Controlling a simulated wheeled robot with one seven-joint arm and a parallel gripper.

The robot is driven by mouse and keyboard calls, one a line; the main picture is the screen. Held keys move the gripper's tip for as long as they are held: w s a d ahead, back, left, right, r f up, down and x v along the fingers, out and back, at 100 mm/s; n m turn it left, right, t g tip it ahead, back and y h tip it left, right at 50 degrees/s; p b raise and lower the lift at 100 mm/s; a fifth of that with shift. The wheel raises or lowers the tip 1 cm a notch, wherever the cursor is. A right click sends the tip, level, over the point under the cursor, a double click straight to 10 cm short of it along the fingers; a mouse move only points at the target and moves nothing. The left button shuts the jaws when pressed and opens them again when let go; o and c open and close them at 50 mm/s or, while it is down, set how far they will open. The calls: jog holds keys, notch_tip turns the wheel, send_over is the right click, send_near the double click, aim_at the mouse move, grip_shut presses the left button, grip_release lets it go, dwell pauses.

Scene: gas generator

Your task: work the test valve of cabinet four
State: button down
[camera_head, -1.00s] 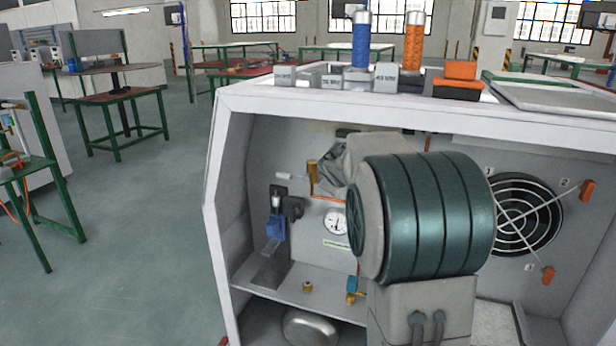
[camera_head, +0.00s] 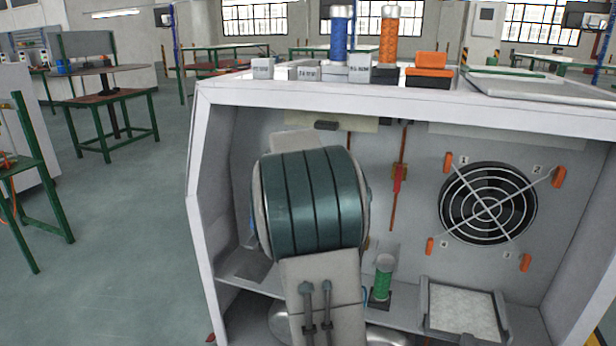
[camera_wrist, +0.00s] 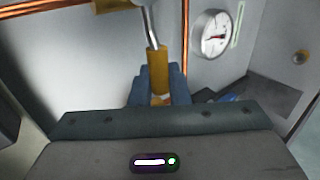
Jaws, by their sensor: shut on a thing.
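The open cabinet (camera_head: 200,150) fills the right and middle of the head view; I see no readable cabinet number. In the wrist view, a yellow handle (camera_wrist: 158,72) on a bent metal rod (camera_wrist: 151,25) stands at the middle, and I take it for the test valve's lever. My gripper (camera_wrist: 159,97) has its blue fingers shut around the handle's lower end. A round pressure gauge (camera_wrist: 212,34) is on the wall to the right of the handle. In the head view my arm's teal joint hides my gripper, the handle and the gauge.
A red-handled fitting (camera_head: 399,180) on a copper pipe, a green cylinder (camera_head: 383,278) and a fan (camera_head: 487,204) with orange clips are right of my arm. Blue (camera_head: 340,40) and orange (camera_head: 389,42) cylinders stand on the cabinet's top. The floor (camera_head: 120,240) at left is clear.

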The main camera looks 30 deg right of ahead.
jog(key=c, duration=1.4)
grip_release()
jog(key=shift+d, duration=0.1)
jog(key=shift+c, duration=0.2)
jog(key=p+v, duration=0.1)
jog(key=v, duration=1.3)
jog(key=shift+f, duration=0.15)
jog(key=s+a+r+m+g+y+p, duration=0.2)
jog(key=s+a+r+m+y+p, duration=0.1)
jog(key=s+a+p, duration=0.8)
jog(key=s+a+r+m+g+y+p, duration=0.2)
jog(key=s+a+r+m+y+p, duration=0.1)
jog(key=s+a+p, duration=0.9)
jog(key=s+m+y, duration=0.1)
jog(key=y, duration=0.1)
jog(key=shift+s+a+r+m+y+p, duration=0.15)
jog(key=shift+a+r+m+y+p, duration=0.15)
jog(key=shift+m+y, duration=0.1)
